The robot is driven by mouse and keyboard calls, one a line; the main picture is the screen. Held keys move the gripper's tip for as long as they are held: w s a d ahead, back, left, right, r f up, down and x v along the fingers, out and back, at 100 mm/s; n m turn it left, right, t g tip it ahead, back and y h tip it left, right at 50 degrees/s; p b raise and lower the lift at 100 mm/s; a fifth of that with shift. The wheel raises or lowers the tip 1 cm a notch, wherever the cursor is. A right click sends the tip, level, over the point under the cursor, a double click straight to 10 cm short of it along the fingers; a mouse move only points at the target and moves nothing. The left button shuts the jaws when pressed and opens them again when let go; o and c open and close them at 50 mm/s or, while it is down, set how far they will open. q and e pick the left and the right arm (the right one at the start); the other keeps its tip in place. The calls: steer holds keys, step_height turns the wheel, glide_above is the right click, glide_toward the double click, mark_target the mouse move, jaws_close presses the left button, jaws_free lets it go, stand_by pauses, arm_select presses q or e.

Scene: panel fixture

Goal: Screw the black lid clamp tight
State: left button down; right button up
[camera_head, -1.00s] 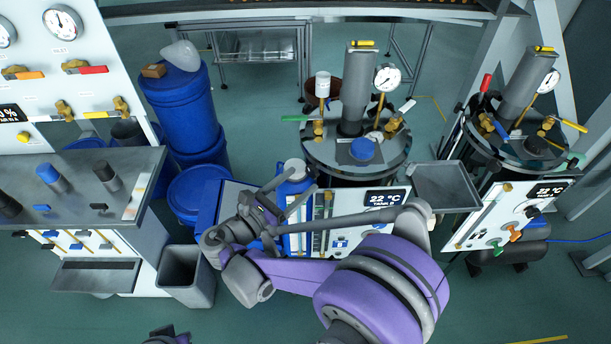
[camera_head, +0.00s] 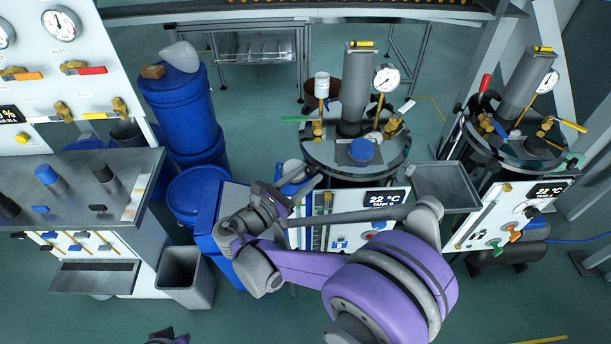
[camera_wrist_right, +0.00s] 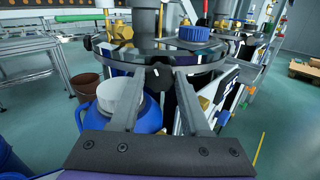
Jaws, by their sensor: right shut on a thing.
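The black lid clamp (camera_wrist_right: 158,76) is a dark knob at the near rim of the tank's round metal lid (camera_wrist_right: 120,52). In the right wrist view, my right gripper (camera_wrist_right: 157,82) has its two fingers closed in on the knob from both sides. In the head view, the right gripper (camera_head: 310,182) reaches the left front edge of the near tank lid (camera_head: 318,158). The clamp is too small and covered to make out there. My left gripper is not in view; only a small dark and purple part of mine shows at the bottom edge.
A blue container with a white cap (camera_wrist_right: 118,96) stands close below the right gripper. A temperature panel (camera_head: 383,199) is below the lid, and a grey tray (camera_head: 445,186) is to its right. A second tank (camera_head: 520,145) stands further right. Blue barrels (camera_head: 185,110) stand left.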

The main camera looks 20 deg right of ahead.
steer(key=shift+m, duration=0.4)
jaws_close()
steer(key=m, duration=0.5)
steer(key=shift+m, duration=0.7)
steer(key=o, duration=1.2)
jaws_free()
steer(key=shift+s, duration=0.1)
steer(key=v, duration=1)
steer(key=shift+s+a+p, duration=0.15)
steer(key=shift+a+p, duration=0.25)
